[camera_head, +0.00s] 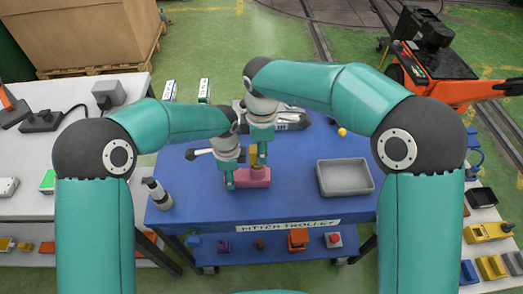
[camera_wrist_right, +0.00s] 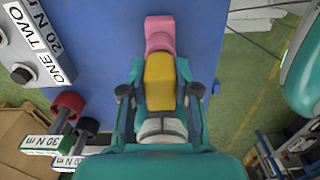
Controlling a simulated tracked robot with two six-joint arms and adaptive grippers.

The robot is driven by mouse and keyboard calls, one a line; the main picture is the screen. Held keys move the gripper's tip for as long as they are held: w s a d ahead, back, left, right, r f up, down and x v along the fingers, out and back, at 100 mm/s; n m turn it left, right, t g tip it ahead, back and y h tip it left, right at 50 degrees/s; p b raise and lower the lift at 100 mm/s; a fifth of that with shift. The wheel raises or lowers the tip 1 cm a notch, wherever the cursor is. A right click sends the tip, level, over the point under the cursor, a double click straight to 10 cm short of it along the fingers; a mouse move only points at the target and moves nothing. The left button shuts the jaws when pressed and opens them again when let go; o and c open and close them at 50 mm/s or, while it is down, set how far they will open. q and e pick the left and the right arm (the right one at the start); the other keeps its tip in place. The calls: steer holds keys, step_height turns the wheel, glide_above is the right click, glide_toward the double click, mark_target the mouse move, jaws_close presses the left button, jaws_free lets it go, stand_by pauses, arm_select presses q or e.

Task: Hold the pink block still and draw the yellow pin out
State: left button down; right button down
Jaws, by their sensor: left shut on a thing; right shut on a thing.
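The pink block (camera_head: 256,178) is on the blue table top, near the middle of the head view. My left gripper (camera_head: 231,180) is shut on its left end. The yellow pin (camera_head: 260,162) shows just above the block, partly hidden by my right gripper (camera_head: 262,148), which is shut on it from above. In the right wrist view the pin (camera_wrist_right: 159,82) lies between the fingers of my right gripper (camera_wrist_right: 159,90), with the pink block (camera_wrist_right: 160,34) beyond it. Pin and block adjoin in both views. I cannot tell how deep the pin sits.
An empty grey tray (camera_head: 345,190) stands on the blue table (camera_head: 300,205) to the right. A grey-and-black bottle (camera_head: 157,193) stands at the left edge, and a small yellow ball (camera_head: 342,132) lies at the back. The table's front middle is clear.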

steer(key=shift+r, duration=2.85)
steer(key=shift+r, duration=2.5)
arm_select(q)
steer(key=shift+c, duration=2.3)
jaws_free()
step_height(320, 180, up, 12)
